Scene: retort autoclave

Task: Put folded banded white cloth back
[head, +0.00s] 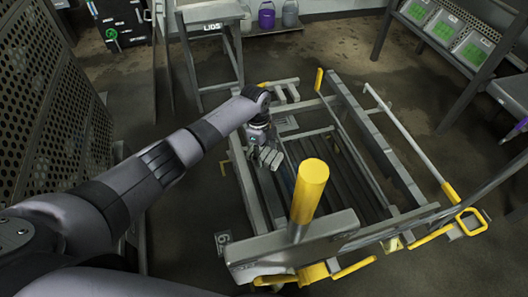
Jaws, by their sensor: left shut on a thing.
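My left arm reaches in from the left. Its gripper (264,150) is over the left side of a grey metal frame cart, near the cart's slatted bed. The gripper is shut on a small pale thing, which I take to be the folded banded white cloth (271,158). It is too small and too covered by the fingers for me to make out its folds or band. No other white cloth can be made out. My right gripper is not in view.
The cart (375,125) has rails and a thick yellow post (309,190) close to the gripper. A stand marked LIDS (212,27) is behind it. A perforated panel (45,110) stands at left. A rack with green-marked trays (443,25) is at upper right.

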